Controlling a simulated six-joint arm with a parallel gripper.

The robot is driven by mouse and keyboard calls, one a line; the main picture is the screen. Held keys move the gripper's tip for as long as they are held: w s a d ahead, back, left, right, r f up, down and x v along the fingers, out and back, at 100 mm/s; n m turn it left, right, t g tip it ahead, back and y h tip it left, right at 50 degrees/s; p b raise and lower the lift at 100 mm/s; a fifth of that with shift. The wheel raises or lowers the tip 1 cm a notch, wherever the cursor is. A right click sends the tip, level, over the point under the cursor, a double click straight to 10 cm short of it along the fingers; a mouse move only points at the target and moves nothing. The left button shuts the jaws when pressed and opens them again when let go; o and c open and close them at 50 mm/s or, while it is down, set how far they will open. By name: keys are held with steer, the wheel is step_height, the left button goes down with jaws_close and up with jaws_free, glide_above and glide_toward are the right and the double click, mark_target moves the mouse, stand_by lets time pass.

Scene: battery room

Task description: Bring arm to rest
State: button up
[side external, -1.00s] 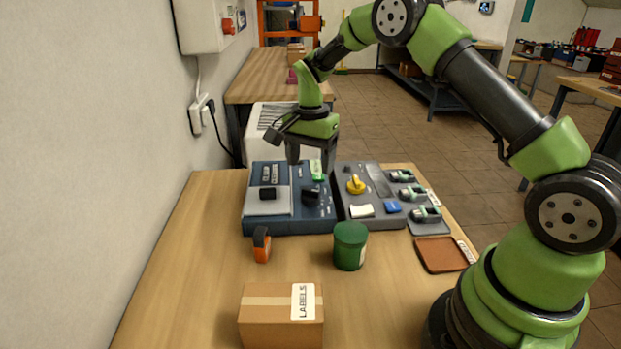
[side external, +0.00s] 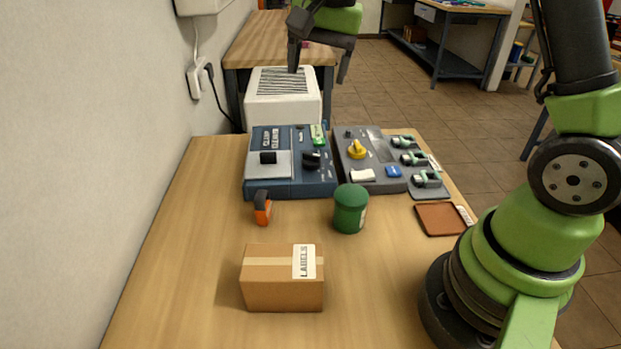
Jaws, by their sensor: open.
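My gripper (side external: 318,62) is at the top of the side view, raised above the back of the bench. Its two dark fingers point down and stand apart, with nothing between them. The fingers show in front of the white slotted unit and the far wooden table. My upper arm rises out of the picture at the top right, so part of the arm is hidden. The blue control box (side external: 262,187) and the grey control box (side external: 372,183) sit on the bench below, apart from the gripper.
The wooden bench (side external: 190,270) carries a cardboard box (side external: 280,285), a green canister (side external: 350,210), an orange-and-black item (side external: 262,208), a brown tray (side external: 438,219) and several green-and-grey clamps (side external: 414,158). A white slotted unit (side external: 283,108) stands behind the bench. The wall is at left.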

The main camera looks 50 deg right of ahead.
steer(key=s+a+r+n+t, duration=0.1)
steer(key=s+a+r+n, duration=0.1)
steer(key=s, duration=0.4)
steer(key=s+a+r+n+t+y, duration=0.1)
steer(key=s+a+n+t, duration=0.1)
steer(key=s, duration=0.5)
steer(key=s+a+r+n+t, duration=0.2)
steer(key=s+n, duration=0.2)
steer(key=s, duration=0.3)
steer(key=shift+s+a+r+y, duration=0.2)
steer(key=shift+a+r+y, duration=0.05)
steer(key=shift+r+y, duration=0.1)
stand_by(1.1)
